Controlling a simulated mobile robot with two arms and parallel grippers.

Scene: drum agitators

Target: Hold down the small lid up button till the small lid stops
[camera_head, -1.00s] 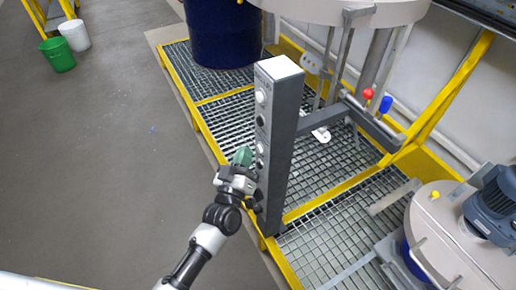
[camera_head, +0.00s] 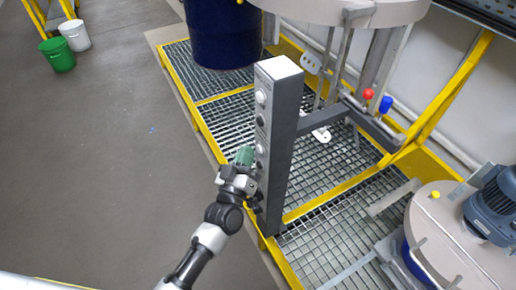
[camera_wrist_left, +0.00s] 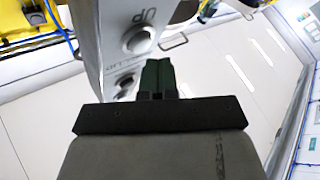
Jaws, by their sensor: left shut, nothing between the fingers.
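A tall grey control column (camera_head: 279,150) stands at the middle of the head view, with white and black round buttons down its left face. In the left wrist view a white button (camera_wrist_left: 138,40) marked "UP" sits on the panel, with a black button (camera_wrist_left: 125,85) below it. The rest of the labelling is not readable. My left gripper (camera_head: 244,155) is shut and empty, its green fingers beside the lower buttons. The fingers (camera_wrist_left: 157,75) also show in the wrist view, right of and below the UP button; I cannot tell whether they touch the panel. My right gripper is out of view.
A pale round lid (camera_head: 450,235) with a grey motor (camera_head: 492,208) is at the lower right. A dark blue drum (camera_head: 222,35) stands behind the column. Yellow-edged grating lies under the column. Open grey floor (camera_head: 110,150) is on the left.

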